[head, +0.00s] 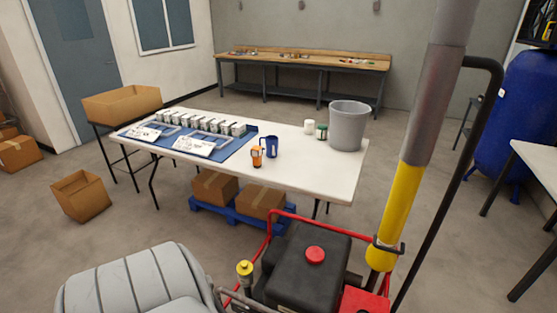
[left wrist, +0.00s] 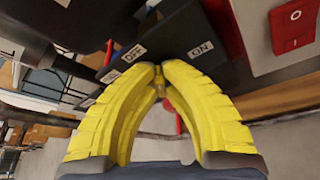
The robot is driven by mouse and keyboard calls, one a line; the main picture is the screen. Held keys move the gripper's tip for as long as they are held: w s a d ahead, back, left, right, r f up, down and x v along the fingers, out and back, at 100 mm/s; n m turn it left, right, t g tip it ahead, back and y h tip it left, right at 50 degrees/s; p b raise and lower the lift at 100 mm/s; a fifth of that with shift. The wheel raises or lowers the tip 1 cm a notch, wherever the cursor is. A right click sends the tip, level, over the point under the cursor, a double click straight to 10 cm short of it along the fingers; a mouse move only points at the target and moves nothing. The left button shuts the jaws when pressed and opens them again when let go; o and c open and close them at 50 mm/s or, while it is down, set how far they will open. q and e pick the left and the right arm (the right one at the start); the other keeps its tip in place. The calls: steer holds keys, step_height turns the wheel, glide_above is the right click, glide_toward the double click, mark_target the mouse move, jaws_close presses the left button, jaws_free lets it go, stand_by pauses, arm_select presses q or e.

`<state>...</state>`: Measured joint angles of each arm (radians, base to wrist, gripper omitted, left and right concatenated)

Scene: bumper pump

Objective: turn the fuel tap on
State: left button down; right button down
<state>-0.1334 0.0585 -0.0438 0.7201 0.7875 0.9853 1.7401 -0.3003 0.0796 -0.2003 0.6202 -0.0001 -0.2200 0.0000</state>
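In the left wrist view my left gripper (left wrist: 159,70) has yellow fingers whose tips come together in front of a dark part. An OFF label (left wrist: 133,52) is just left of the tips and an ON label (left wrist: 201,49) just right of them. A small tan piece shows between the fingers near the tips; I cannot tell what it is. The fuel tap is not clearly visible. In the head view the black tank (head: 300,262) with a red cap (head: 315,255) stands in a red frame.
A red switch (left wrist: 292,28) marked O is at the upper right in the wrist view. In the head view a yellow and grey pole (head: 402,200) rises right of the tank. A white table (head: 310,180) with mugs and a grey bucket (head: 348,126) stands beyond.

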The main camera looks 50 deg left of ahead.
arm_select(q)
steer(key=m, duration=0.1)
steer(key=m+y, duration=0.1)
steer(key=shift+w+d+f+m+y, duration=0.1)
steer(key=shift+f+m+y, duration=0.05)
steer(key=shift+m+y, duration=0.15)
stand_by(0.4)
steer(key=c, duration=1)
jaws_free()
steer(key=shift+v, duration=6.05)
steer(key=shift+w, duration=0.1)
